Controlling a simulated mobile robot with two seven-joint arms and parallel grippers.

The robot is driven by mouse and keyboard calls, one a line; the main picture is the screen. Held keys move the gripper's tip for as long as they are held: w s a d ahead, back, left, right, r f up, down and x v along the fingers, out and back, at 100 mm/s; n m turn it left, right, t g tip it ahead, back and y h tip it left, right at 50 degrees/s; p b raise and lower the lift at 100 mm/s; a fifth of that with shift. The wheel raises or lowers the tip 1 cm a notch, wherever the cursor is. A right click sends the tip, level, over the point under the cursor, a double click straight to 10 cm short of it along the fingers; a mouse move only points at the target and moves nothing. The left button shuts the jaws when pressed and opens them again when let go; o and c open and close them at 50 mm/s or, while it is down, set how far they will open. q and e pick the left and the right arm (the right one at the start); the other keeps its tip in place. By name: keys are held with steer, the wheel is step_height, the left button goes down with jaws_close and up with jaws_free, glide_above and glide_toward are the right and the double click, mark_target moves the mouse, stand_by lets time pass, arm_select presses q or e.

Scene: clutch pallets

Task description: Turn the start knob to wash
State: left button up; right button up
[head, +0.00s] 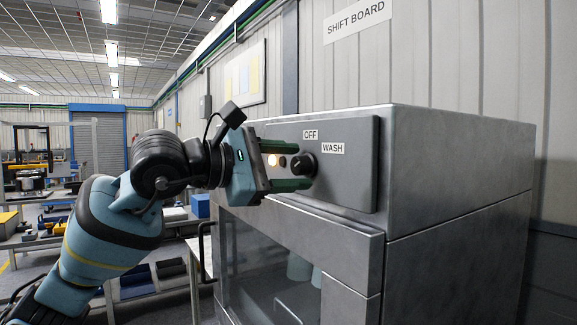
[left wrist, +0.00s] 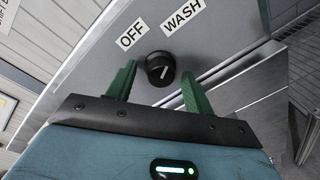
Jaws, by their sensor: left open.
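The start knob (head: 302,165) is round and black, on the grey control panel (head: 350,180) of a metal washer cabinet. The OFF label (head: 311,134) is above it and the WASH label (head: 333,148) is to its upper right. In the left wrist view the knob (left wrist: 159,66) has a short slanted white mark; I cannot tell surely which label it points to. My left gripper (head: 293,167) is open, its green fingers pointing at the panel, one above and one below the knob. In the left wrist view the fingers flank the knob with gaps. My right gripper is out of view.
A lit pale lamp (head: 273,160) sits left of the knob, partly between the fingers. Below the panel is the cabinet's glass door (head: 265,265), with a black handle (head: 204,245) at left. Workbenches and shelves stand at the far left.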

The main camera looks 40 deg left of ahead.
arm_select(q)
steer(key=b+v, duration=0.1)
steer(key=v, duration=0.6)
steer(key=shift+s+a+b, duration=0.15)
steer(key=shift+s+b, duration=0.2)
steer(key=shift+s, duration=0.05)
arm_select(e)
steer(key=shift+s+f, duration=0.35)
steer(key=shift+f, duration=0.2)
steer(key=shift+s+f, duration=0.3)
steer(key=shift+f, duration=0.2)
arm_select(q)
steer(key=shift+r, duration=0.1)
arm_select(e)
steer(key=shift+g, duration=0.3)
